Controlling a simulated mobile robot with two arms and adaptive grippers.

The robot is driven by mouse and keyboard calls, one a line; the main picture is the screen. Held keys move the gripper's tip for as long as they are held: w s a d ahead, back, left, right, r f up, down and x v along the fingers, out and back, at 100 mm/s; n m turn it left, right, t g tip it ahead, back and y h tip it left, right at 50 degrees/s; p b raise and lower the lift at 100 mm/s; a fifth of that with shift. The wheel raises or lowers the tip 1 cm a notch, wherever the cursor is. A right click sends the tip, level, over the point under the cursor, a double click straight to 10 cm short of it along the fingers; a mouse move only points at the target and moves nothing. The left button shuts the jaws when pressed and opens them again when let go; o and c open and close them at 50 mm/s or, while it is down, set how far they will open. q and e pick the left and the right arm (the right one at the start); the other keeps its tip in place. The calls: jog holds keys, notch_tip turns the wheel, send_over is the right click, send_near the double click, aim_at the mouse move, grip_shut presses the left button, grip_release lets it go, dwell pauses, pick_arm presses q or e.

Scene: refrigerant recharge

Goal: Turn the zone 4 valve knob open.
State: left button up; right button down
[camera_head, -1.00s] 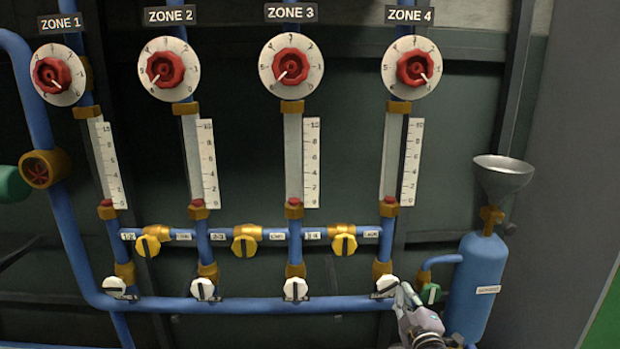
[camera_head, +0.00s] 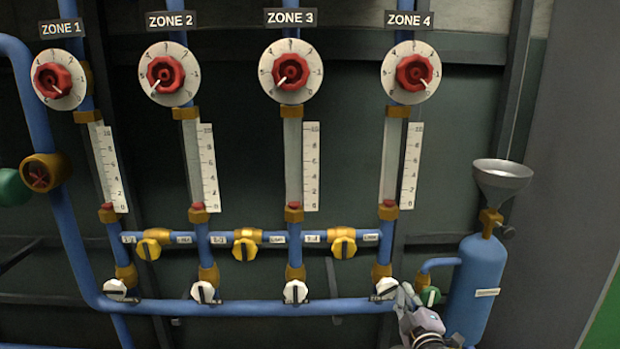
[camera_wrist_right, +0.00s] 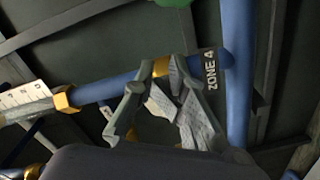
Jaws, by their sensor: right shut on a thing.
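The white zone 4 valve knob (camera_head: 386,286) sits at the foot of the zone 4 column, where it meets the lower blue pipe. My right gripper (camera_head: 404,293) reaches it from the lower right and is shut on it. In the right wrist view, pale parts of the knob (camera_wrist_right: 160,104) show between the fingers of the gripper (camera_wrist_right: 158,98), beside the ZONE 4 label (camera_wrist_right: 210,69). The fingers partly cover the knob, so its exact angle is hard to read. My left gripper is not in view.
White knobs for zone 3 (camera_head: 295,291), zone 2 (camera_head: 202,292) and zone 1 (camera_head: 115,289) line the lower pipe to the left.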

jog(key=shift+d+r, duration=0.1)
jog(key=shift+r, duration=0.2)
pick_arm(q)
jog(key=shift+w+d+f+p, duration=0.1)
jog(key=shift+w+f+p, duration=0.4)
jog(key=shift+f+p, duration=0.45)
pick_arm(e)
jog(key=s, duration=0.6)
jog(key=shift+d+f, duration=0.3)
jog(key=shift+d, duration=0.1)
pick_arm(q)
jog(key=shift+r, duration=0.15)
